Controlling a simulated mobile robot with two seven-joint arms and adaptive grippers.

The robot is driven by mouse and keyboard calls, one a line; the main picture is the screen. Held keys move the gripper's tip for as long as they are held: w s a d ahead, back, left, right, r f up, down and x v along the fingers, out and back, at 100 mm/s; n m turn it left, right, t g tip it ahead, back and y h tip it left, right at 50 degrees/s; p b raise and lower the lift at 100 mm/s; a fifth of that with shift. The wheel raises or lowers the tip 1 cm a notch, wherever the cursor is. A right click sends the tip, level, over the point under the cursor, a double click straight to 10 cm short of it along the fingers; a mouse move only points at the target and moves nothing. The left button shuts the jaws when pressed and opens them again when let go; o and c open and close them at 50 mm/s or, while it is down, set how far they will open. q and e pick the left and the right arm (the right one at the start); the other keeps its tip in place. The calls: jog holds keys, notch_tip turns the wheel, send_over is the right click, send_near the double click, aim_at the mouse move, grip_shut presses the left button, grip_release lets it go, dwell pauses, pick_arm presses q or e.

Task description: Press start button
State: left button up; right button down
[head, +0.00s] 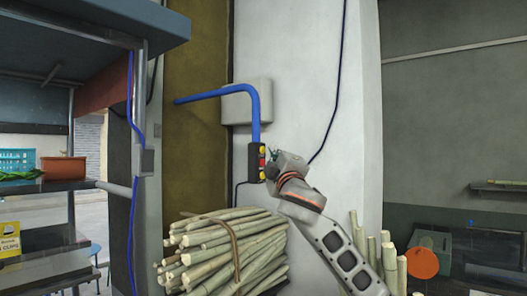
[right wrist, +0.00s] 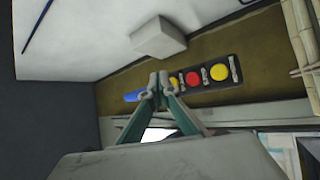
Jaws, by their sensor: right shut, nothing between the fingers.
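The button box (head: 256,163) is a dark, narrow panel hanging at the lower end of a blue pipe (head: 254,110). In the right wrist view it is a black strip with a red button (right wrist: 193,79) between two yellow buttons, one near (right wrist: 173,81) and one farther along (right wrist: 219,72). Its labels are too small to read, so I cannot tell which is the start button. My right gripper (right wrist: 159,80) is shut and empty, its tips beside the pipe end of the panel; contact cannot be told. In the head view the gripper (head: 273,166) is just right of the box. My left gripper is out of view.
A tied bundle of cane (head: 215,250) lies below the box. More cane stalks (head: 389,262) stand at the right. A grey box (head: 247,102) is on the white wall behind. A metal shelf unit (head: 60,184) stands at the left.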

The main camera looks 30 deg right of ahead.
jog(key=shift+w, duration=0.15)
dwell(0.9)
jog(key=shift+w+a, duration=0.2)
jog(key=shift+w, duration=0.05)
jog(key=shift+w+a, duration=0.15)
jog(key=shift+w, duration=0.25)
dwell(1.1)
jog(key=shift+s, duration=0.1)
jog(key=shift+s+d, duration=0.3)
jog(key=shift+s, duration=0.4)
jog(key=s, duration=0.1)
jog(key=s+d, duration=0.1)
jog(key=s, duration=0.1)
jog(key=s+d, duration=0.1)
jog(key=shift+s, duration=0.3)
dwell(0.9)
